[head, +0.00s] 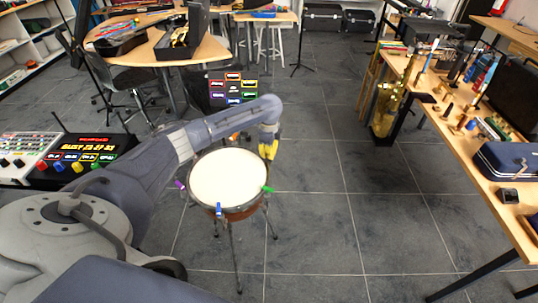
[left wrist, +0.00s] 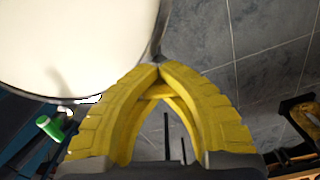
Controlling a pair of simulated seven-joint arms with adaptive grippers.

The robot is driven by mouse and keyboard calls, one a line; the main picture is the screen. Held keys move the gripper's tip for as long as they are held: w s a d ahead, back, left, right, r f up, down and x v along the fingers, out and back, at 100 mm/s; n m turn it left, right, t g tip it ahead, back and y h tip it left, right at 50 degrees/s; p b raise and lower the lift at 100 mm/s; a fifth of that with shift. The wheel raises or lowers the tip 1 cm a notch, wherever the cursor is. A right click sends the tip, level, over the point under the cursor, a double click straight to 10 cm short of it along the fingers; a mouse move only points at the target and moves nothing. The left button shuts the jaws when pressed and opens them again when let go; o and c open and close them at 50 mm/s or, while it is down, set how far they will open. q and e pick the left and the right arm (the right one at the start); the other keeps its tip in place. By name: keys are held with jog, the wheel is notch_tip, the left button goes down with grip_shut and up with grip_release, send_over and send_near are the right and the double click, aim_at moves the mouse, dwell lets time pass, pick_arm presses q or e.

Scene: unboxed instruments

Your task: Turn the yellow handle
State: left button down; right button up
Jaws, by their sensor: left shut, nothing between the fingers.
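A drum (head: 228,180) with a white head stands on thin legs in the middle of the head view. Coloured handles sit around its rim: purple (head: 180,184) at the left, blue (head: 218,209) at the front, green (head: 268,188) at the right. I cannot make out a yellow handle; my left gripper covers part of the far right rim. My left gripper (head: 269,153), with yellow fingers, is shut and empty beside that rim. In the left wrist view its fingertips (left wrist: 159,68) meet just beside the drum (left wrist: 75,45), and the green handle (left wrist: 50,127) is at lower left. My right gripper is not in view.
A colourful panel (head: 233,88) stands behind the drum. A mixer (head: 25,155) and a lit drum machine (head: 85,158) are at the left. A wooden bench (head: 455,130) with instruments runs along the right. The tiled floor right of the drum is clear.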

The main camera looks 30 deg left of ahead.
pick_arm(q)
jog(key=c, duration=0.7)
grip_release()
notch_tip(320, 180, up, 12)
jog(key=shift+r, duration=0.1)
dwell(0.4)
